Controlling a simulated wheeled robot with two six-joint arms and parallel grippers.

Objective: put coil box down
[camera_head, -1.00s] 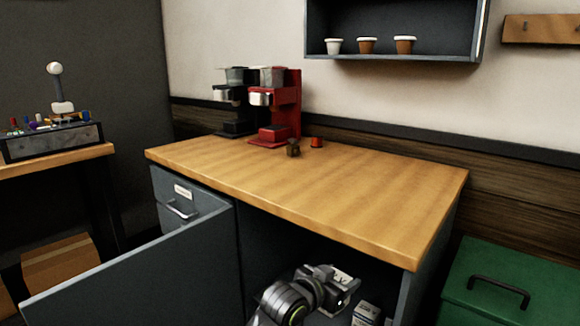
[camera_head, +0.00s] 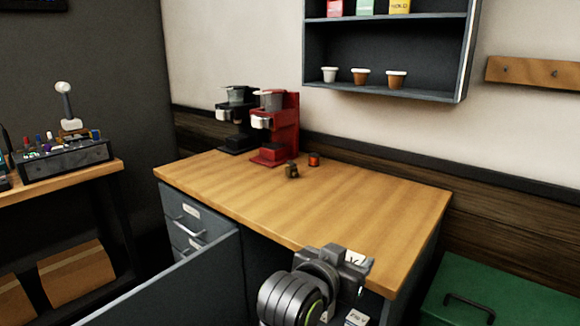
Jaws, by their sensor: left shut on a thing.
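My left gripper (camera_head: 358,268) is in front of the counter's front right edge, over the open cabinet. It is shut on a small white box (camera_head: 355,257), seemingly the coil box, of which only a small part with dark marks shows beyond the gripper. The rest is hidden by the gripper and my wrist. The wooden counter top (camera_head: 340,204) lies just beyond the gripper. I cannot tell whether the box touches it. My right gripper is not in view.
A red brewer (camera_head: 283,130) and a black brewer (camera_head: 237,118) stand at the counter's back left, near a small brown block (camera_head: 291,170) and a red-and-black part (camera_head: 314,159). Another small box (camera_head: 357,318) is in the cabinet below. The open cabinet door (camera_head: 185,290) juts forward. The counter's middle and right are clear.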

